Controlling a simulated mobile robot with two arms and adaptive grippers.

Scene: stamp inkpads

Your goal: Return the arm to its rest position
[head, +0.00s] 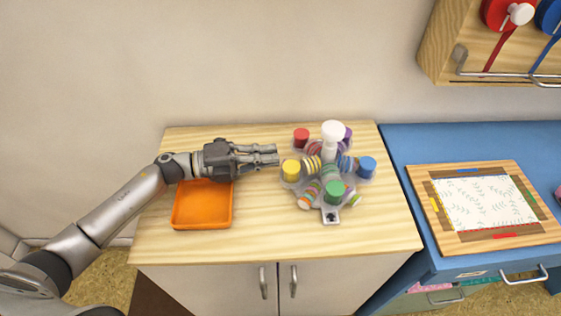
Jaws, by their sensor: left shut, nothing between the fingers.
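My left gripper (264,155) reaches in from the left over the wooden cabinet top (330,244). Its fingers are shut and hold nothing. The fingertips point right, close to a stand (331,219) that carries several coloured pieces. A yellow piece (291,170) on the stand is nearest to the fingertips; whether they touch cannot be told. The stand also carries a red piece (301,136), a blue piece (367,167) and a green piece (335,192) around a white knob (332,132). My right gripper is not in view.
An orange tray (202,223) lies under and in front of my left forearm and looks empty. A wooden board (446,243) with a patterned sheet lies on the blue cabinet (394,143) at right. A wall rack (448,40) hangs upper right. The cabinet top's front is clear.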

